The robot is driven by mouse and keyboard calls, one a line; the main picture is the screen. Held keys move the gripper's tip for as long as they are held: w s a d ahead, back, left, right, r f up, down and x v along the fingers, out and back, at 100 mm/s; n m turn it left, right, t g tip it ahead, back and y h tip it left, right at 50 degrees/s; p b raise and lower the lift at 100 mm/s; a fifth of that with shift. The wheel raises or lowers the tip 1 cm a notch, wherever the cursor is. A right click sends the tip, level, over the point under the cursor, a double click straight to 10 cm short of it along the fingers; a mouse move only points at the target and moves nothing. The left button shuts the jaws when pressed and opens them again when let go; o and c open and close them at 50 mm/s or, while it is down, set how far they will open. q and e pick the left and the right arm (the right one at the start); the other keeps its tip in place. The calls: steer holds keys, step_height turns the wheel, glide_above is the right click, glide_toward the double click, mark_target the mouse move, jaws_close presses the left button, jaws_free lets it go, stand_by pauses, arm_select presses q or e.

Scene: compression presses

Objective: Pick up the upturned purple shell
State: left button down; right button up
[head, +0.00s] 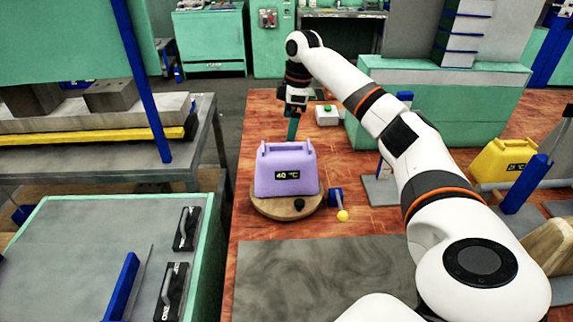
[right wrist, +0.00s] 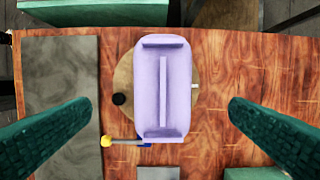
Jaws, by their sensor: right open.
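The purple shell (head: 287,172) sits on a round wooden board on the red-brown table, with a dark display reading about 40 °C on its near side. In the right wrist view the shell (right wrist: 151,90) is seen from above, with a raised rim at each end and a long rib along its middle. My right gripper (head: 292,128) is open and empty, above and beyond the shell in the head view. Its green fingers (right wrist: 160,108) are spread wide, with the shell in the gap between them in the picture, apart from both. My left gripper is not in view.
The round board (head: 258,207) has a dark knob at its front. A blue post with a yellow-tipped lever (head: 342,214) stands close to its right. A grey mat (head: 310,275) lies in front.

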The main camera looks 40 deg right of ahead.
mark_target(285, 150)
steer(key=f, duration=0.4)
steer(key=f+p, duration=0.1)
steer(key=shift+w+a+f, duration=0.25)
steer(key=shift+a+f, duration=0.1)
steer(key=shift+f, duration=0.05)
steer(key=shift+w+f+p, duration=0.15)
steer(key=shift+f+p, duration=0.25)
steer(key=shift+f, duration=0.95)
steer(key=shift+w+f+p, duration=0.15)
steer(key=shift+f+p, duration=0.2)
steer(key=shift+f, duration=0.95)
steer(key=c, duration=1.3)
